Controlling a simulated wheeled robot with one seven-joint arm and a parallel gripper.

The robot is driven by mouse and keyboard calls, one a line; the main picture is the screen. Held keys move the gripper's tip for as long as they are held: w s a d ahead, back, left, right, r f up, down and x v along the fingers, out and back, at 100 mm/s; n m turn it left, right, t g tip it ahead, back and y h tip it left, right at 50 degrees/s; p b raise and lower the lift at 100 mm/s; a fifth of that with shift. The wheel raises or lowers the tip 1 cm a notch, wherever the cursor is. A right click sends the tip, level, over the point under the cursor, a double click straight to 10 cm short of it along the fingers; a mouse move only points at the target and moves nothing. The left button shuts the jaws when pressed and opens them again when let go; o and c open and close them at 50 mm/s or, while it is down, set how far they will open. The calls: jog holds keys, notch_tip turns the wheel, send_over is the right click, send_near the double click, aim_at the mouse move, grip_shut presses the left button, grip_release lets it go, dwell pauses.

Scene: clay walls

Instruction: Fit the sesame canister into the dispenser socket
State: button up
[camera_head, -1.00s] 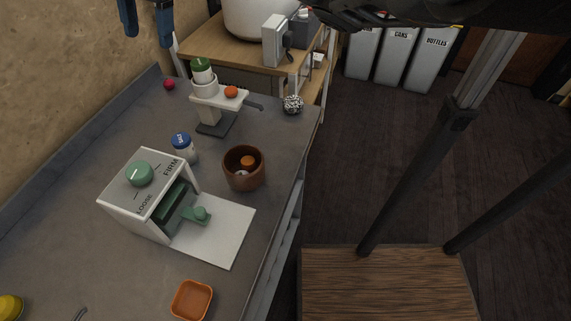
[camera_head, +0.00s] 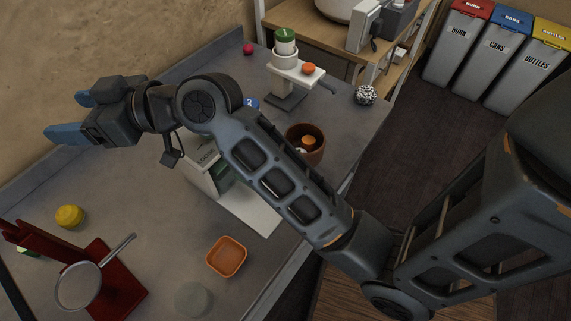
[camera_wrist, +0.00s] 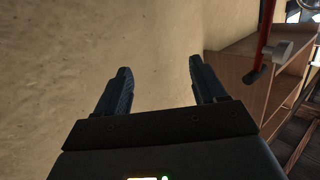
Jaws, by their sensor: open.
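A white dispenser stand (camera_head: 303,75) stands on the counter at the back. A canister with a green top (camera_head: 285,37) sits upright in the round white holder at its upper left. I cannot read a sesame label on it. An orange round piece (camera_head: 308,68) is on the stand's arm. My gripper (camera_head: 63,116) is open and empty at the left, raised near the clay wall and well apart from the stand. In the wrist view my gripper (camera_wrist: 160,68) shows both fingers apart with only wall between them.
My arm partly hides a white box (camera_head: 203,175) and a blue-lidded jar (camera_head: 251,103). A brown pot (camera_head: 317,157), orange dish (camera_head: 226,257), yellow item (camera_head: 69,216), strainer (camera_head: 78,287) and patterned ball (camera_head: 365,95) are on the counter. Bins (camera_head: 505,62) stand beyond.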

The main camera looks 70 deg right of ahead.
jog(key=s+a+f+m+h, duration=0.25)
jog(key=s+f, duration=0.35)
jog(key=s, duration=0.5)
jog(key=s+a+f+m+h, duration=0.1)
jog(key=s+f+m+h, duration=0.3)
jog(key=s, duration=0.6)
jog(key=s+d+r+n+y, duration=0.1)
jog(key=s+d+n, duration=0.1)
jog(key=s, duration=0.6)
jog(key=s+d+r+n+g+y, duration=0.1)
jog(key=s+n, duration=0.1)
jog(key=s, duration=0.7)
jog(key=shift+s+d, duration=0.3)
jog(key=shift+d, duration=0.1)
